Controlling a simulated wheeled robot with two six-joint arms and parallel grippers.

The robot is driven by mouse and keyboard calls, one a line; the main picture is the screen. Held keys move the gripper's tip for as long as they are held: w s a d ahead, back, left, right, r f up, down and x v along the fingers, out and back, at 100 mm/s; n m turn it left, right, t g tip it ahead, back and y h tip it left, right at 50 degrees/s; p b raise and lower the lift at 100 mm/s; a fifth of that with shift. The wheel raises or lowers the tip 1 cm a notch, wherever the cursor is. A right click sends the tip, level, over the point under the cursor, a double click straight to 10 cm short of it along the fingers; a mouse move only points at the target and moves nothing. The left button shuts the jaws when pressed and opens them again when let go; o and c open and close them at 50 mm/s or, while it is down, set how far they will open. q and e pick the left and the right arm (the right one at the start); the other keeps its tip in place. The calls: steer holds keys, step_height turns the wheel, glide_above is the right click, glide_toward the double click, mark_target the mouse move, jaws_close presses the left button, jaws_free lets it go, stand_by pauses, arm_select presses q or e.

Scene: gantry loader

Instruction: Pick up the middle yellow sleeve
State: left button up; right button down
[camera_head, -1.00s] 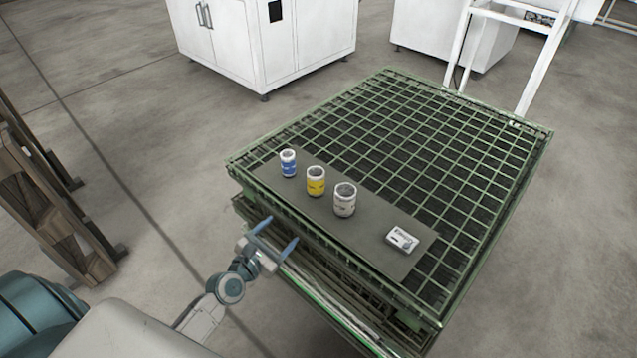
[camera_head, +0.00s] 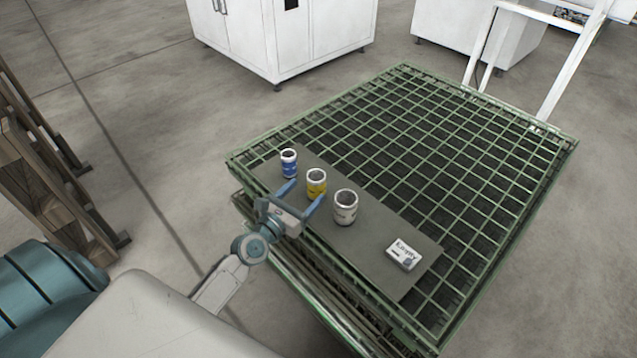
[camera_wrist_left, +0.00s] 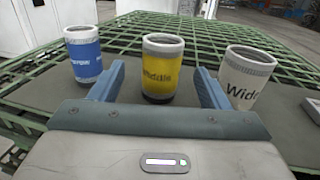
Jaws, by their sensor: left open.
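The yellow sleeve (camera_head: 316,183) stands upright on a grey board between a blue sleeve (camera_head: 289,163) and a white-grey sleeve (camera_head: 344,207). In the left wrist view the yellow sleeve (camera_wrist_left: 162,70) stands ahead of my gripper, between the lines of its two fingers, with the blue sleeve (camera_wrist_left: 84,54) to the left and the white-grey sleeve (camera_wrist_left: 243,78) to the right. My left gripper (camera_head: 302,193) is open and empty at the near side of the yellow sleeve. The left wrist view also shows its open fingers (camera_wrist_left: 162,85). My right gripper is not in view.
The grey board (camera_head: 375,238) lies on a green mesh-topped crate (camera_head: 510,200). A small white labelled box (camera_head: 404,254) sits at the board's right end. White cabinets (camera_head: 290,35) and a white ladder frame (camera_head: 570,70) stand behind. Wooden racks (camera_head: 45,200) are at the left.

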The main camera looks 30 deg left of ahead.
mark_target(320, 178)
arm_select(q)
steer(key=shift+w, duration=0.6)
steer(key=shift+w+d, duration=0.2)
steer(key=shift+w, duration=0.4)
steer(key=w, duration=0.4)
steer(key=shift+w+d, duration=0.15)
steer(key=shift+d, duration=0.25)
steer(key=shift+w, duration=0.25)
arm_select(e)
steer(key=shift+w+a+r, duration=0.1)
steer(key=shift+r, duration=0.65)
arm_select(q)
steer(key=shift+c, duration=0.4)
steer(key=c, duration=1.1)
steer(key=shift+c, duration=0.7)
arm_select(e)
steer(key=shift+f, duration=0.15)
